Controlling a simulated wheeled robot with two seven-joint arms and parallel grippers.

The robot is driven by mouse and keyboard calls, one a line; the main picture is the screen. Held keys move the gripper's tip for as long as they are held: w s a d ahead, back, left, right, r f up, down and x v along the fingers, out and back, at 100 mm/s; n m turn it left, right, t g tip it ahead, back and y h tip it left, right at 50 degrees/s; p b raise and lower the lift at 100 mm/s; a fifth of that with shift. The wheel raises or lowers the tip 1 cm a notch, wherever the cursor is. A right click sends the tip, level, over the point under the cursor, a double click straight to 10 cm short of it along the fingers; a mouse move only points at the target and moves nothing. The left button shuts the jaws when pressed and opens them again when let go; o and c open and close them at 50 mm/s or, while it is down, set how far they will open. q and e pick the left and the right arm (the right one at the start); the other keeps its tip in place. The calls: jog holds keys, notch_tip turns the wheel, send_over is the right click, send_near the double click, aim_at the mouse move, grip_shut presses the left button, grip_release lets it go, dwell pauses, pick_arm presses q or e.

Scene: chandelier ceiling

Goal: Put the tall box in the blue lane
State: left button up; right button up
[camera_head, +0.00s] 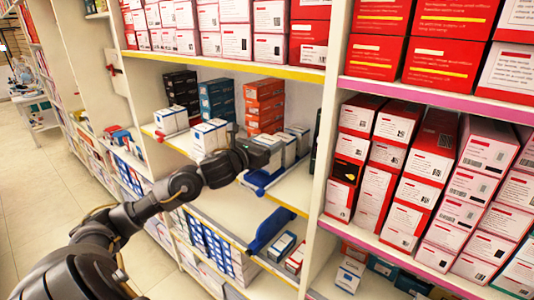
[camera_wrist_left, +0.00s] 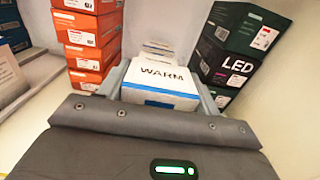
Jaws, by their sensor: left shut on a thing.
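My left gripper (camera_head: 258,150) reaches into the middle shelf. In the left wrist view its two fingers (camera_wrist_left: 160,88) are shut on a white box (camera_wrist_left: 160,76) with a blue band and the word WARM. Its full height is hidden, so I cannot tell whether it is the tall box. More white boxes stand behind it. A blue strip (camera_head: 262,182) runs along the shelf edge below the gripper, and a larger blue piece (camera_head: 270,230) sits on the shelf below. I cannot tell which marks the blue lane. My right gripper is not in view.
Orange boxes (camera_wrist_left: 90,36) are stacked left of the held box, and dark LED boxes (camera_wrist_left: 238,52) stand close on its right. White boxes (camera_head: 171,120) stand at the shelf's left. An upright panel (camera_head: 322,130) bounds the bay. The lower shelf has bare room (camera_head: 222,215).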

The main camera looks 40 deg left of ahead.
pick_arm(q)
notch_tip(320, 180, down, 2)
jog(key=shift+f, duration=0.25)
jog(key=shift+r, duration=0.1)
jog(key=shift+b, duration=0.4)
jog(key=o, duration=1)
jog(key=shift+o, duration=0.2)
